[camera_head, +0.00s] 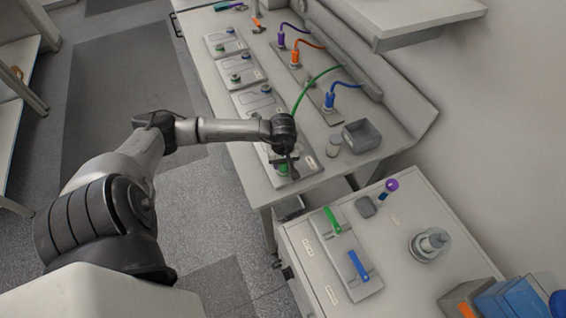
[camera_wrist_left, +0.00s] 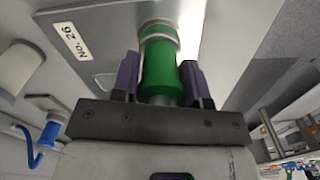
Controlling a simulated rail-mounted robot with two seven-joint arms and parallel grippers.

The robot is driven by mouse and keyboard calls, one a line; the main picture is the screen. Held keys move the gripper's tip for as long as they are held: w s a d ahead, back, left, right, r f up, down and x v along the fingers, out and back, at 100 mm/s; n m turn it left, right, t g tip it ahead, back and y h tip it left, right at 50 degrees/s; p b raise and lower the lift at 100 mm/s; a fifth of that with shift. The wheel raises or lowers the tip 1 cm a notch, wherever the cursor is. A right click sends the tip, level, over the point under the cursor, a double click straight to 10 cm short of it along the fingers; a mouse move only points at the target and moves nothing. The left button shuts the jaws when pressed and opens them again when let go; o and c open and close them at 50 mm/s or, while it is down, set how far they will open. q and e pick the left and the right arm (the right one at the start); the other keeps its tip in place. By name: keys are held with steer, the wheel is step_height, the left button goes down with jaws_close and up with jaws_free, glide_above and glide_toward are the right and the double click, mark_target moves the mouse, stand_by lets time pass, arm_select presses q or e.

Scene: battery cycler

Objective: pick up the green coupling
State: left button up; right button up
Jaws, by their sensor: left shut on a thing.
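The green coupling (camera_wrist_left: 160,66) stands between the two dark fingers of my left gripper (camera_wrist_left: 160,82) in the left wrist view. The gripper is shut on it. Its far end meets a pale collar at the grey plate marked No. 26 (camera_wrist_left: 100,42); I cannot tell whether it is clear of the plate. In the head view my left gripper (camera_head: 285,160) is over the nearest bench plate, and a bit of the green coupling (camera_head: 283,169) shows under it. A green cable (camera_head: 312,84) passes behind the gripper. My right gripper is not in view.
Purple, orange and blue plugs with cables (camera_head: 330,98) stand along the bench back. A grey open box (camera_head: 361,136) and small cylinder (camera_head: 333,145) are right of the gripper. A cabinet (camera_head: 320,283) in front holds green and blue handles (camera_head: 358,265).

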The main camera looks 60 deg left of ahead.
arm_select(q)
steer(key=shift+r, duration=0.5)
steer(key=r, duration=0.3)
steer(key=shift+w+d+r+b, duration=0.15)
steer(key=shift+d+r+b, duration=0.05)
steer(key=shift+b, duration=0.1)
steer(key=w+d+r+b, duration=0.1)
steer(key=w+d+r, duration=0.3)
steer(key=d, duration=0.6)
step_height(320, 180, up, 3)
steer(key=shift+d+f, duration=0.2)
steer(key=shift+d, duration=0.05)
steer(key=o, duration=0.4)
steer(key=c, duration=0.5)
